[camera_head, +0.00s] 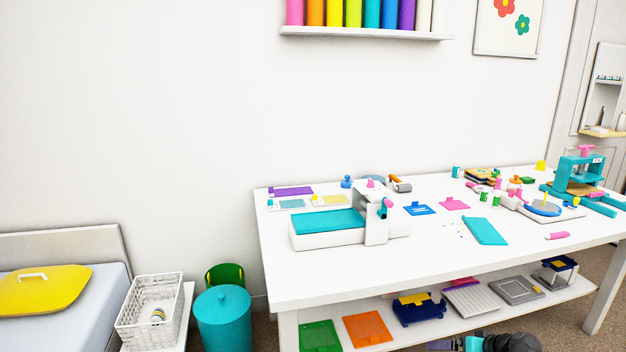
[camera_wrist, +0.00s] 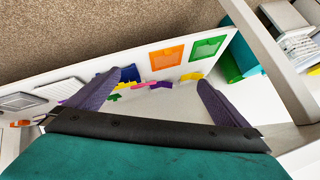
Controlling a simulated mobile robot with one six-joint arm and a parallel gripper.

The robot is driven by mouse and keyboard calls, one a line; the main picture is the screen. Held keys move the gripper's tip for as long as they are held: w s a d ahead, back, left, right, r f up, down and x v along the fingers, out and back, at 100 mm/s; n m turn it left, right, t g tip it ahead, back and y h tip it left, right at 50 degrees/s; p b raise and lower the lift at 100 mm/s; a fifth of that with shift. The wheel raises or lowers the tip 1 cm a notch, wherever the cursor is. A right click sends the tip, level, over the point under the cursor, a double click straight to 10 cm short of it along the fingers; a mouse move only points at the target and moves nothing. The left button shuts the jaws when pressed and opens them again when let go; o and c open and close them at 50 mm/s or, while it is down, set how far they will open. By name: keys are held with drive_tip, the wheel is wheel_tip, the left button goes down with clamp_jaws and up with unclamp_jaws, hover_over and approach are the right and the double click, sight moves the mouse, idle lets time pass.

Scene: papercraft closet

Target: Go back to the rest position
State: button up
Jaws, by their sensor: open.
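My gripper (camera_wrist: 159,80) is open in the wrist view, its two dark purple fingers spread wide with nothing between them. It is near the lower shelf of the white table, which appears turned round in that view. Beyond the fingers lie an orange panel (camera_wrist: 167,57) and a green panel (camera_wrist: 207,48) on that shelf.
The white table (camera_head: 345,278) holds a teal-and-white machine (camera_head: 328,222), a teal press (camera_head: 580,172) and several small craft items. A teal bin (camera_head: 222,320), a white basket (camera_head: 150,312) and a bed stand to the left.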

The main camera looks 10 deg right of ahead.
drive_tip(key=a+f+g+y, duration=0.2)
drive_tip(key=a+f+g, duration=0.2)
drive_tip(key=a+f, duration=0.95)
drive_tip(key=s+a+f+n+g, duration=0.1)
drive_tip(key=s+a+f+g, duration=0.1)
drive_tip(key=s+a+f, duration=0.4)
drive_tip(key=s+a+f+g+h, duration=0.1)
drive_tip(key=s+a+f+g, duration=0.15)
drive_tip(key=a, duration=0.65)
drive_tip(key=s+a+f+n+g, duration=0.1)
drive_tip(key=s+a+f+g, duration=0.1)
drive_tip(key=s+a+f, duration=0.4)
drive_tip(key=s+a+f+n+g+h, duration=0.1)
drive_tip(key=s+a+f+g+h, duration=0.3)
drive_tip(key=s, duration=0.5)
wheel_tip(320, 180, up, 14)
drive_tip(key=s+a+y+p, duration=0.1)
drive_tip(key=s+a+p, duration=0.1)
drive_tip(key=p, duration=1)
drive_tip(key=shift+f+p, duration=0.25)
drive_tip(key=shift+p, duration=0.15)
